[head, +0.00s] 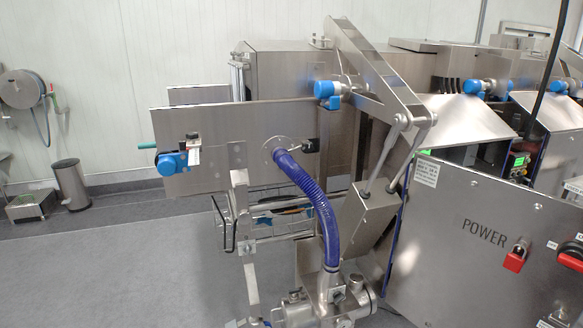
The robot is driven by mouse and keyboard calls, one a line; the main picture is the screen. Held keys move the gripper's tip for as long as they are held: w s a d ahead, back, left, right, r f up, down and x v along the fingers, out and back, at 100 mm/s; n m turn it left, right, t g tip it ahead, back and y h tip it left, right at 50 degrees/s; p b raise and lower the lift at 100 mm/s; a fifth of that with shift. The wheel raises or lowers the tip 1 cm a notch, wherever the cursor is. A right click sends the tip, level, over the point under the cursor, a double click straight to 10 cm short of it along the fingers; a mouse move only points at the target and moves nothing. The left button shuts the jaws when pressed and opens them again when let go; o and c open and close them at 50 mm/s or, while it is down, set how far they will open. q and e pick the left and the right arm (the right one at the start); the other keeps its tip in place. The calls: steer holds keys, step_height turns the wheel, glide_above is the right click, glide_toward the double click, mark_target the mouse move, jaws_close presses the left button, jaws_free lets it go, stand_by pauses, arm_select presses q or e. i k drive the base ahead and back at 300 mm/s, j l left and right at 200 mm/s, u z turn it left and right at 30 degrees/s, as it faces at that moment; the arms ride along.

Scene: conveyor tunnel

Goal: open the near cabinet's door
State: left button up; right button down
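A steel cabinet front (472,245) marked "POWER" stands at the right, cut off by the picture's right and bottom edges. It is the nearest cabinet in view, and its large front panel lies flat with no open gap that I can see. A red switch handle (516,255) sits on the panel right of the lettering. A second red rotary handle (571,252) is at the right edge. I cannot make out a door latch for certain. Neither of my grippers is in view.
A steel conveyor frame (225,137) stands in the middle. A blue hose (318,205) runs down to a steel pump (328,300) left of the cabinet. A bin (71,184) and a hose reel (20,89) are far left. The grey floor (110,265) at lower left is clear.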

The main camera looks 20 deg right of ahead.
mark_target(460, 225)
steer(key=l, duration=1.65)
steer(key=k+l, duration=0.15)
steer(key=l, duration=3.15)
steer(key=k+j, duration=0.2)
steer(key=j, duration=0.05)
